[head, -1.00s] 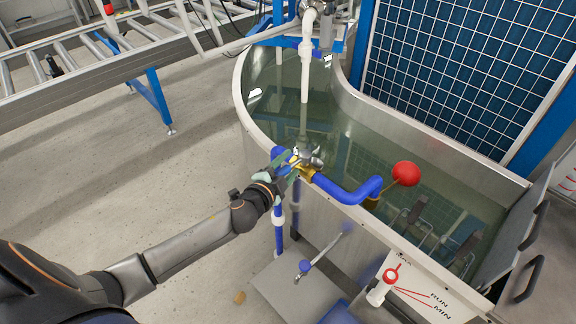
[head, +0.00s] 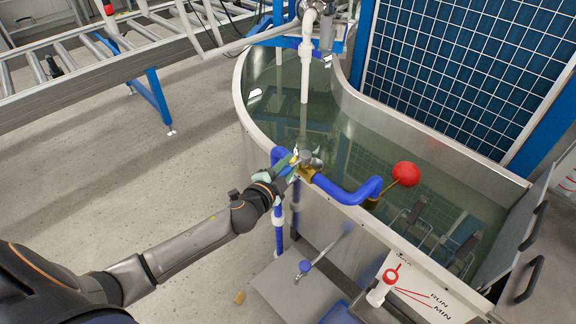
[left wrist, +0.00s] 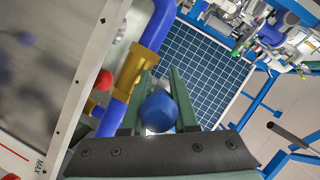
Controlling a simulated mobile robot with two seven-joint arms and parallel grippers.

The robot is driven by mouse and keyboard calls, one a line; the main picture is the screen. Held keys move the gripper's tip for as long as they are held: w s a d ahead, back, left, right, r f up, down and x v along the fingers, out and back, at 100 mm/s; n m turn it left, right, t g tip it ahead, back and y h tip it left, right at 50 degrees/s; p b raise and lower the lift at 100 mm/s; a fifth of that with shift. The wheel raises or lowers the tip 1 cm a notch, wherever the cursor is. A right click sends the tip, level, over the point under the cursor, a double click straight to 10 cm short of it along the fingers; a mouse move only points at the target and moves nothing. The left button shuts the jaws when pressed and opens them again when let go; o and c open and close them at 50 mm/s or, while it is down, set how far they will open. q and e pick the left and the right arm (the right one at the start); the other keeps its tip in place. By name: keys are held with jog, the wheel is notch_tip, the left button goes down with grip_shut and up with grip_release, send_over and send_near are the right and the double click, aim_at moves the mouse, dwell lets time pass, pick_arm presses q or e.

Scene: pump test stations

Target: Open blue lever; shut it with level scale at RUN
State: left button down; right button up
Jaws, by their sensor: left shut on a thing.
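My left gripper (head: 292,168) is at the brass valve (head: 306,173) on the blue pipe (head: 345,193) along the tank rim. In the left wrist view, the blue lever end (left wrist: 158,110) sits between my green fingers (left wrist: 158,102), which are shut on it. The brass valve body (left wrist: 136,68) shows just beyond. In the head view the lever is mostly hidden by my fingers. The level scale (head: 432,299) on the tank's front wall has RUN and MIN marks; its red pointer (head: 390,276) stands above the RUN line's start. My right gripper is not in view.
The tank (head: 338,210) holds greenish water, with a white pipe (head: 304,80) over it. A red float ball (head: 406,174) stands right of the valve. Open floor lies left; a roller conveyor (head: 90,50) is behind.

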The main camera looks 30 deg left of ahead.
pick_arm(q)
jog(key=shift+s+d+f+y, duration=0.1)
jog(key=shift+f+y, duration=0.05)
jog(key=shift+y, duration=0.15)
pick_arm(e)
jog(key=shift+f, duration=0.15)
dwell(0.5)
pick_arm(q)
jog(key=shift+s+d+n+y+b, duration=0.1)
jog(key=shift+d+n+y+b, duration=0.2)
jog(key=shift+n+y, duration=0.25)
jog(key=shift+s+d+n+y+b, duration=0.15)
jog(key=shift+n+y+b, duration=0.15)
jog(key=shift+n+y, duration=0.2)
jog(key=n+y, duration=0.1)
jog(key=n+g+y+b, duration=0.1)
jog(key=shift+d+y+b, duration=0.3)
jog(key=shift+d+y, duration=0.05)
jog(key=shift+d, duration=0.05)
jog(key=n+y+b, duration=0.1)
jog(key=n+g+y+b, duration=0.1)
jog(key=shift+d+y, duration=0.3)
jog(key=shift+d, duration=0.1)
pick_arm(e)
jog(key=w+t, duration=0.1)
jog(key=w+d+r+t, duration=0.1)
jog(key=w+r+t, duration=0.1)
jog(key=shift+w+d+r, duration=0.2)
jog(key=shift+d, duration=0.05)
